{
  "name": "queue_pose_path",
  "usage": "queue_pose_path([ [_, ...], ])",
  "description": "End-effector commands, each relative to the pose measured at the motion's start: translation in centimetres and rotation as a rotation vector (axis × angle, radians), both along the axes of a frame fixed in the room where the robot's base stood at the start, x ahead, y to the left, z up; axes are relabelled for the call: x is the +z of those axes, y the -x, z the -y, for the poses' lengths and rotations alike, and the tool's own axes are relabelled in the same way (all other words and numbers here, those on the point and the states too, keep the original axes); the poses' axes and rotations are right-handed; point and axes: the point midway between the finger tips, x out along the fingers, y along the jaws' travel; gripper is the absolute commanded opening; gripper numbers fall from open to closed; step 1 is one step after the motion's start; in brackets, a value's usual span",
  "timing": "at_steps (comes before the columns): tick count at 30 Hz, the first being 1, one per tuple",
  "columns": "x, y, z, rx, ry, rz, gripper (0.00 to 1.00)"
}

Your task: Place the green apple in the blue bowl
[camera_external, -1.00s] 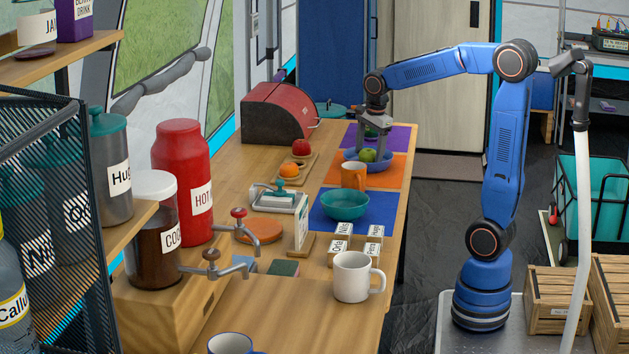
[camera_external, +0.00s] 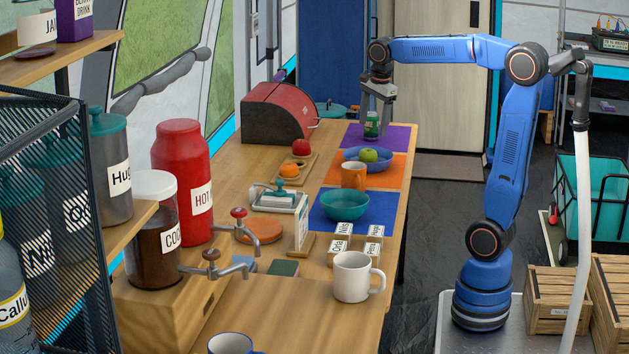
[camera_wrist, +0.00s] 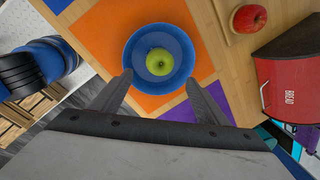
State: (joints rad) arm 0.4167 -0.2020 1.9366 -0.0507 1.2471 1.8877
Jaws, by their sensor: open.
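The green apple (camera_external: 368,155) sits inside the blue bowl (camera_external: 382,163) on the orange mat. In the wrist view the apple (camera_wrist: 159,62) rests on the floor of the bowl (camera_wrist: 184,80), touching neither finger. My gripper (camera_external: 377,107) is open and empty, above and a little behind the bowl in the external view. In the wrist view its two fingers (camera_wrist: 160,84) point toward the bowl, and the left fingertip overlaps the bowl's near edge in the picture.
A red apple (camera_external: 300,147) and a red bread box (camera_external: 280,112) are left.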

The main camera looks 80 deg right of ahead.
Motion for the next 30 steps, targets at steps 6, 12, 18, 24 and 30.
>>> queue_pose_path([
  [6, 1.2, 0.2, -0.1, 0.0, 0.0, 0.0, 0.69],
  [12, 0.9, 1.0, -1.7, 0.109, 0.014, 0.002, 0.69],
  [18, -0.5, 4.3, -6.6, 0.525, 0.081, 0.014, 0.69],
  [24, -3.1, 8.5, -11.5, 1.007, 0.178, 0.023, 0.69],
  [30, -6.3, 12.8, -15.4, 1.481, 0.299, 0.031, 0.69],
])
